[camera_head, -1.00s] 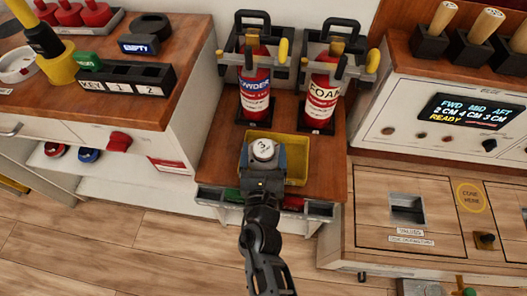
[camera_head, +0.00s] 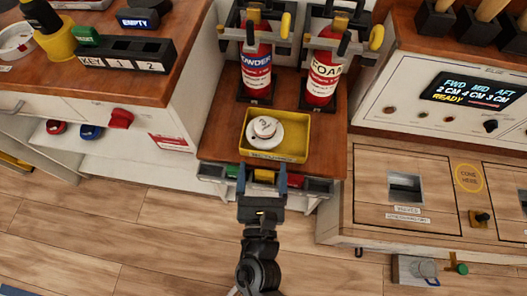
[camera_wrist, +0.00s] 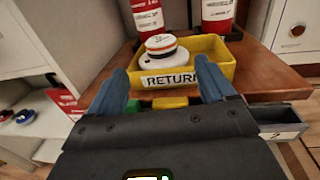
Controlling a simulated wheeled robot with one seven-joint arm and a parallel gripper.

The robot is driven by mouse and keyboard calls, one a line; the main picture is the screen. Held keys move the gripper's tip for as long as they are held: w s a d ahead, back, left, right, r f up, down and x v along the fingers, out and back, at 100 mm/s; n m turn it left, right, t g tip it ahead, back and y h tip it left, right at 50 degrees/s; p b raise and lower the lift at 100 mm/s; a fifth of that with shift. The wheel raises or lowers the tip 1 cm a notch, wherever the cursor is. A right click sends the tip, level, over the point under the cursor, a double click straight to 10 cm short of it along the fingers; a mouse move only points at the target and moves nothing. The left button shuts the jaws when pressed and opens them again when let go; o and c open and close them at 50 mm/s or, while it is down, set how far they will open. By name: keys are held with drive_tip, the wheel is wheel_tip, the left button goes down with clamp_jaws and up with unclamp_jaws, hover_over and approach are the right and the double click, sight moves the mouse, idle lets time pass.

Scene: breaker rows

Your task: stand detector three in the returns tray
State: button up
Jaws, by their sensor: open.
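Detector three (camera_head: 264,130), a round white disc-shaped unit with a raised cap, stands upright in the yellow returns tray (camera_head: 301,152), left of the tray's middle. In the wrist view the detector (camera_wrist: 163,53) shows an orange band around its cap, and its base sits inside the tray (camera_wrist: 222,72), whose front label reads "RETUR" with the end hidden by a finger. My gripper (camera_head: 263,182) is open and empty, in front of the tray and apart from the detector. In the wrist view its two blue fingers (camera_wrist: 165,90) stand wide apart.
Powder (camera_head: 257,75) and foam (camera_head: 322,75) extinguishers stand in brackets behind the tray. Small coloured bins (camera_head: 212,173) sit under the shelf's front edge by my gripper. A white cabinet (camera_head: 180,110) is at left, a wooden bench (camera_head: 370,205) at right. Open floor lies in front.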

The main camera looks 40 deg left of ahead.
drive_tip(key=shift+s+d, duration=0.2)
drive_tip(key=shift+s, duration=0.05)
drive_tip(key=s+d+f+m+g+h, duration=0.1)
drive_tip(key=s+d+m+h, duration=0.25)
drive_tip(key=d+m, duration=0.75)
drive_tip(key=s+d+f+m+g+h, duration=0.1)
drive_tip(key=s+d+m+h, duration=0.25)
drive_tip(key=d+m, duration=0.75)
drive_tip(key=s+d+r+m+t+h, duration=0.1)
drive_tip(key=s+d+r+m, duration=0.4)
drive_tip(key=r+m, duration=0.5)
drive_tip(key=s+d+r+m+t+h, duration=0.1)
drive_tip(key=s+d+r+m+h, duration=0.2)
drive_tip(key=s+d+r+m, duration=0.3)
drive_tip(key=d+r+m, duration=0.4)
drive_tip(key=m, duration=0.1)
drive_tip(key=shift+r+m+t, duration=0.25)
drive_tip(key=shift+m+t, duration=0.05)
